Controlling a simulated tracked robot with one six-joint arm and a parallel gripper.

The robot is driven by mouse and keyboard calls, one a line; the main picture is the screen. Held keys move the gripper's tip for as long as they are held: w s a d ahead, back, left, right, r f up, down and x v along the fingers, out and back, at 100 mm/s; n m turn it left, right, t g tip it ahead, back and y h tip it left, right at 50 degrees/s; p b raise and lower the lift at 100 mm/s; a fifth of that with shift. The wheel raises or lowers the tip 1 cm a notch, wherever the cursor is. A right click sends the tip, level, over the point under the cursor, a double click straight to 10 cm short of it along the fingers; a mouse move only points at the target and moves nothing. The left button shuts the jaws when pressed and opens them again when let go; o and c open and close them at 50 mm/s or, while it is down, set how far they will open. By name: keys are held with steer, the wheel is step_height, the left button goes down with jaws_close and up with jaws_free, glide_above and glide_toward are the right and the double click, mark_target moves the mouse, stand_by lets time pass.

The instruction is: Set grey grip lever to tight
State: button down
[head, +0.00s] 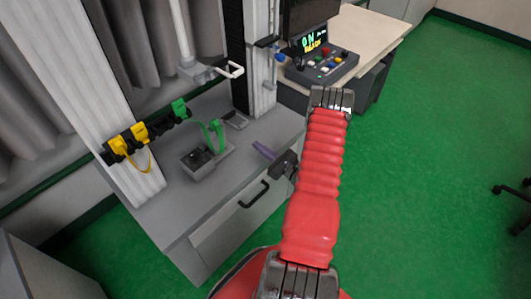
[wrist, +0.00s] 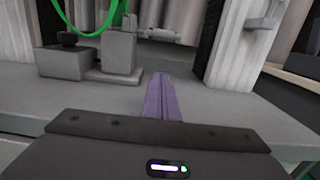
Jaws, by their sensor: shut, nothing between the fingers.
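A pale grey bent handle (head: 232,70) sticks out of a grey block on the hanging rod in the head view. I cannot tell for sure whether it is the grip lever, nor its setting. My gripper (head: 259,146) is shut and empty, its purple fingers together over the right part of the grey bench top. The handle is beyond and above it, well apart. In the wrist view the closed fingers (wrist: 161,78) point toward the back of the bench.
A grey box (head: 198,163) with a green strap (head: 214,130) stands on the bench (head: 190,215). Yellow and green clips (head: 140,132) hang on a rail at left. A control box (head: 322,65) with coloured buttons and an "ON" display is at the back right.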

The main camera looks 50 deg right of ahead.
steer(key=w, duration=0.4)
steer(key=shift+w+a+r, duration=0.1)
steer(key=shift+a, duration=0.05)
steer(key=r, duration=0.2)
steer(key=shift+w+r, duration=0.2)
steer(key=shift+r, duration=0.15)
steer(key=shift+w+r, duration=0.1)
steer(key=shift+r, duration=0.5)
steer(key=shift+d+r, duration=0.1)
steer(key=shift+d, duration=0.1)
